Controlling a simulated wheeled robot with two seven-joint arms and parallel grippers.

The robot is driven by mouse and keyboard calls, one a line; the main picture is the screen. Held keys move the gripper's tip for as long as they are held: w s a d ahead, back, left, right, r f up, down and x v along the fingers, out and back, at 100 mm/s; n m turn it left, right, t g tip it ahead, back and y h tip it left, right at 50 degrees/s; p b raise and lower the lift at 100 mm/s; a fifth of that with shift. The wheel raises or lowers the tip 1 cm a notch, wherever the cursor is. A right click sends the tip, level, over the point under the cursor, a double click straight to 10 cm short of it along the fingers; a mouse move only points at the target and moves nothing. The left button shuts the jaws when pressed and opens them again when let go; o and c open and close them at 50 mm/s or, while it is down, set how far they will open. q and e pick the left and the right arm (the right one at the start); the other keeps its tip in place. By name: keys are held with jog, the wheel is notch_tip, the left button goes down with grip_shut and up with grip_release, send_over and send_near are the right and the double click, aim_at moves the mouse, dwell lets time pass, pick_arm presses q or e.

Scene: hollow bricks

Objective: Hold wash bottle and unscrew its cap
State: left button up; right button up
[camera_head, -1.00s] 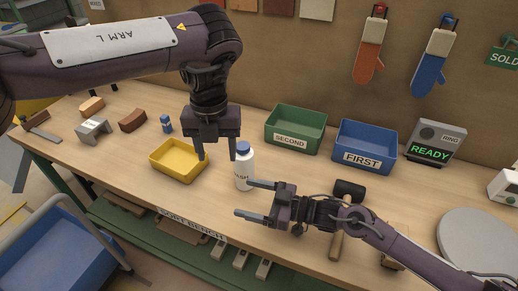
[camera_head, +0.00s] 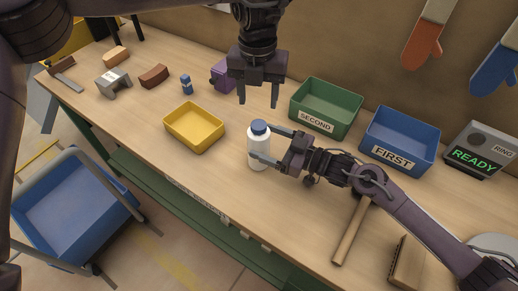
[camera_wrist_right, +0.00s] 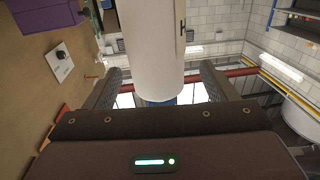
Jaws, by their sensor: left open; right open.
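The white wash bottle (camera_head: 257,151) stands upright on the bench with its blue cap (camera_head: 260,127) on top. My right gripper (camera_head: 270,144) is open, with its fingers on either side of the bottle's body. In the right wrist view the bottle (camera_wrist_right: 150,45) is between the two spread fingers, with a visible gap on each side. My left gripper (camera_head: 258,98) points down, open and empty, above and behind the cap, apart from it. The bottle's printed label is mostly hidden by a right finger.
A yellow tray (camera_head: 180,139) is left of the bottle. Green (camera_head: 311,124) and blue (camera_head: 390,152) bins stand behind right. A mallet (camera_head: 350,231) lies under my right arm. A purple object (camera_head: 222,75) is behind the left gripper.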

aim_at(258, 138)
pick_arm(q)
jog(key=shift+w+d+f, duration=0.1)
jog(key=shift+w+f, duration=0.05)
jog(key=shift+w, duration=0.05)
pick_arm(e)
jog(key=x, duration=0.2)
jog(key=shift+w+a+f, duration=0.1)
jog(key=shift+w+a, duration=0.15)
jog(key=shift+w, duration=0.15)
jog(key=shift+a, duration=0.2)
pick_arm(q)
jog(key=shift+s, duration=0.1)
